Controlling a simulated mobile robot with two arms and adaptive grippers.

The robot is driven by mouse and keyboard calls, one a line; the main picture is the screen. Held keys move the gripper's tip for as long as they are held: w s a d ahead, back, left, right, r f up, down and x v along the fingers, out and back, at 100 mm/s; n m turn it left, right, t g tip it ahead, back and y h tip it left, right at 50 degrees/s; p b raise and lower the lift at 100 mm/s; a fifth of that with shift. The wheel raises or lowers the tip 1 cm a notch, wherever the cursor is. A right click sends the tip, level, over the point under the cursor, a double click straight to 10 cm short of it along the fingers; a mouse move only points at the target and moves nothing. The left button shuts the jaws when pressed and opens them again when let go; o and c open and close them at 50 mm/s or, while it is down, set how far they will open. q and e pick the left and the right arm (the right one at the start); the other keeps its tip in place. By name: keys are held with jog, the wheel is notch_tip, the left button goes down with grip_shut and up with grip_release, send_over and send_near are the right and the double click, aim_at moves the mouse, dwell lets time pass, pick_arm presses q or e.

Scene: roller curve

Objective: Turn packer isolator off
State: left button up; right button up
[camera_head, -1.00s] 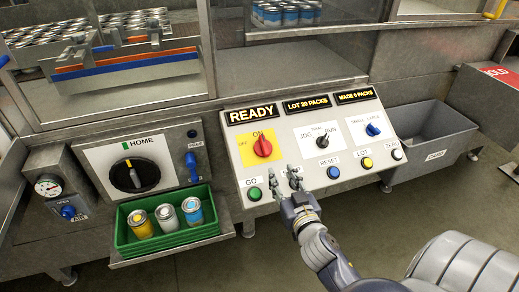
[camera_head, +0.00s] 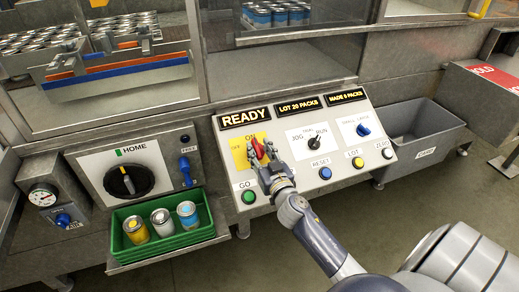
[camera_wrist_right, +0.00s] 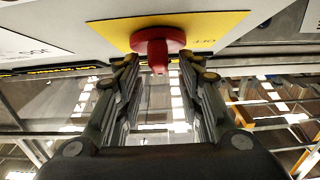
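The packer isolator is a red rotary knob (camera_head: 258,148) on a yellow plate (camera_head: 238,154) marked ON and OFF, at the left of the sloped control panel. In the right wrist view the red knob (camera_wrist_right: 158,45) is at the top centre, just beyond the fingertips. My right gripper (camera_head: 262,158) is at the knob, with its fingers apart on either side of it. In the right wrist view my right gripper (camera_wrist_right: 155,66) is open, and I cannot tell whether the fingers touch the knob. My left gripper is not in view.
The panel also has a green GO button (camera_head: 249,197), a mode selector (camera_head: 314,142), a blue RESET button (camera_head: 325,173) and a READY display (camera_head: 245,117). A green tray (camera_head: 119,240) with three cans stands left. A grey bin (camera_head: 441,126) stands right.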

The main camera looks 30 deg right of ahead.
jog(key=shift+w, duration=0.15)
grip_shut()
